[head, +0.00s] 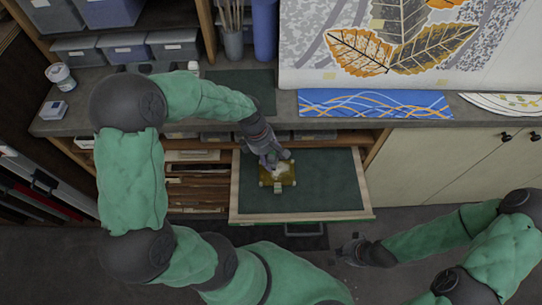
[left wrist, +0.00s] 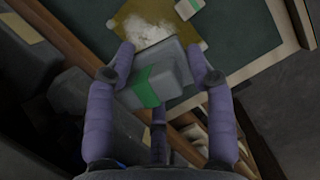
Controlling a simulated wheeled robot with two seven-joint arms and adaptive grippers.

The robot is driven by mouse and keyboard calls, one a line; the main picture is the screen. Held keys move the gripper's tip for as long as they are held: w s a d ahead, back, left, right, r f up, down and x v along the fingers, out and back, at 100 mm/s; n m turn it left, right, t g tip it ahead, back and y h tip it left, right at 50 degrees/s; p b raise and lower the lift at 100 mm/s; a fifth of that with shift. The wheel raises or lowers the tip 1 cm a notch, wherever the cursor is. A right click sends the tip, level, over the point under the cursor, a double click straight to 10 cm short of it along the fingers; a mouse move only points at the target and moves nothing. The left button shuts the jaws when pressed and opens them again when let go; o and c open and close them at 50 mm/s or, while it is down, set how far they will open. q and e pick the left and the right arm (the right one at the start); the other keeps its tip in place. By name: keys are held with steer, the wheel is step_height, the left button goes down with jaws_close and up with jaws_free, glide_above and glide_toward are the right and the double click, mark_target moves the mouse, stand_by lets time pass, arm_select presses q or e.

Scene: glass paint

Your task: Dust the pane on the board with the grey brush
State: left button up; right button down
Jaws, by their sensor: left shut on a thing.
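The amber pane (head: 288,178) lies on the dark green pull-out board (head: 325,195), with a patch of white dust on it. The pane also shows at the top of the left wrist view (left wrist: 205,44). My left gripper (head: 272,160) is over the pane's back edge. In the left wrist view it is shut on the grey brush (left wrist: 172,72), a grey block with a green band. The brush overlaps the pane there; I cannot tell whether it touches. My right gripper (head: 350,251) is low, in front of the board's right corner, away from the pane; its jaws are too small to read.
A small pale block (head: 278,187) sits at the pane's front edge. The counter (head: 240,122) behind holds a leaf picture (head: 400,40), a blue patterned strip (head: 375,103) and cups. Shelves with papers (head: 195,180) are left of the board. The board's right side is clear.

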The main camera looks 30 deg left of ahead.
arm_select(q)
steer(key=shift+f+b, duration=2.45)
steer(key=shift+f, duration=0.45)
steer(key=shift+f+b, duration=0.45)
steer(key=shift+f, duration=0.45)
steer(key=shift+w+d+r+p, duration=0.1)
steer(key=shift+w+d+p, duration=0.25)
steer(key=shift+d, duration=0.3)
steer(key=shift+w+d+p, duration=0.15)
steer(key=shift+w+d, duration=0.3)
steer(key=shift+d, duration=0.2)
steer(key=shift+w+d, duration=0.2)
steer(key=shift+d, duration=0.1)
steer(key=shift+d, duration=0.1)
